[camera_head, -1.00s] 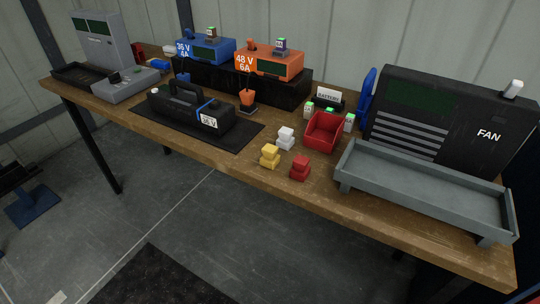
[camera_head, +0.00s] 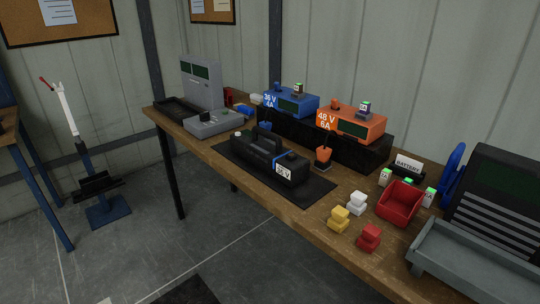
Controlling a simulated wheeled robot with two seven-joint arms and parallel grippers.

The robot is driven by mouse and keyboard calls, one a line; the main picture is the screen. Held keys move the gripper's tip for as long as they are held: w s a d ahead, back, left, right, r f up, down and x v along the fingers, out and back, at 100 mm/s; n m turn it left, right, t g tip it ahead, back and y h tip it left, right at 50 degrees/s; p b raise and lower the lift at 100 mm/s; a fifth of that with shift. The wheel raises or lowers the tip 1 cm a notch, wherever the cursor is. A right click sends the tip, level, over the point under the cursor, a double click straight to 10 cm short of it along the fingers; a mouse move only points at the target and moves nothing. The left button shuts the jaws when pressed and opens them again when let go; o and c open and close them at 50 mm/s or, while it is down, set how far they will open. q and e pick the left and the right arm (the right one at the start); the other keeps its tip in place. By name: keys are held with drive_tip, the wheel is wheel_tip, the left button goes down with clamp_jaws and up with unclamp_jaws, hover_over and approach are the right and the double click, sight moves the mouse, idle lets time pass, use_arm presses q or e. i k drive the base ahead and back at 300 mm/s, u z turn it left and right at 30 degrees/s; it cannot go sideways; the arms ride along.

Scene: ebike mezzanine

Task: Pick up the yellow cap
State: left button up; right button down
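The yellow cap (camera_head: 340,220) is a small stepped block near the front edge of the wooden workbench (camera_head: 310,222). A white cap (camera_head: 357,203) of like shape stands just behind it, and a red cap (camera_head: 369,238) stands to its right. The yellow cap is upright and in plain sight, with nothing on it. Neither of my grippers shows in the head view.
A red bin (camera_head: 400,203) and a grey tray (camera_head: 470,252) are right of the caps. A black battery (camera_head: 268,155) lies on a dark mat (camera_head: 312,190) to their left. Blue (camera_head: 292,102) and orange (camera_head: 352,122) chargers stand behind. A blue-based stand (camera_head: 108,211) is on the floor at left.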

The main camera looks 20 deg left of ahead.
sight(339, 222)
drive_tip(key=z, duration=3.9)
drive_tip(key=k, duration=1.05)
drive_tip(key=u, duration=1.85)
